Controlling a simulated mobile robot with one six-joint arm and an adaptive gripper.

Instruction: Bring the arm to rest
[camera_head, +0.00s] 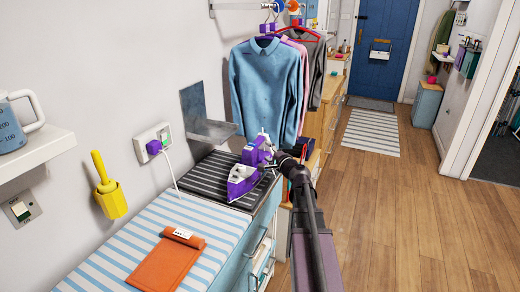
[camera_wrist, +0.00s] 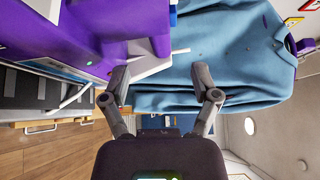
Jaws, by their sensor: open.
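My arm (camera_head: 316,228) reaches forward from the bottom of the head view, over the right edge of the counter. My gripper (camera_wrist: 160,86) is open in the wrist view, its two fingers apart with nothing between them. In the head view the gripper end is partly hidden, just right of a purple and white iron (camera_head: 243,180). The iron stands on a dark striped mat (camera_head: 208,178). It looms large and close at the upper left of the wrist view (camera_wrist: 130,30). I cannot tell whether a finger touches it.
A blue sweater (camera_head: 262,85) hangs behind the iron, with other clothes. A metal bracket (camera_head: 203,118) juts from the wall. An orange board (camera_head: 165,262) lies on the striped cover (camera_head: 105,268). The wooden floor (camera_head: 410,215) at right is clear.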

